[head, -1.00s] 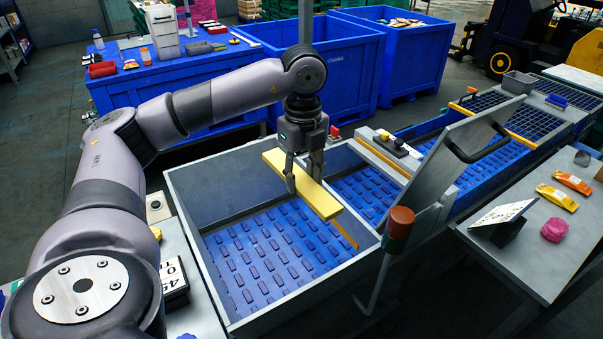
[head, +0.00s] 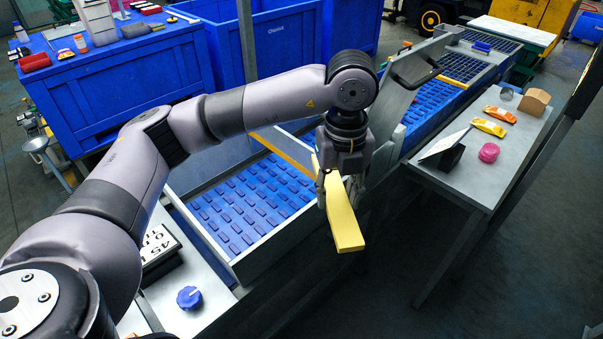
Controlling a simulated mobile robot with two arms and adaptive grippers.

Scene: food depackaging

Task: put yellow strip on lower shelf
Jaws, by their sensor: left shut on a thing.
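My left gripper (head: 330,190) is shut on the yellow strip (head: 343,216), a long flat bar. The strip hangs out past the near right side of the blue conveyor bin (head: 250,205), over the dark floor gap. One end of the strip points toward me, and its far end is partly hidden by the gripper. My right gripper does not show. I cannot make out a lower shelf for certain in this view.
A metal side table (head: 470,180) at the right holds orange packets (head: 489,127), a pink lump (head: 489,152) and a tilted sign (head: 444,147). A raised grey lid (head: 405,85) stands behind the strip. Blue crates (head: 285,45) stand at the back. The floor between bin and table is clear.

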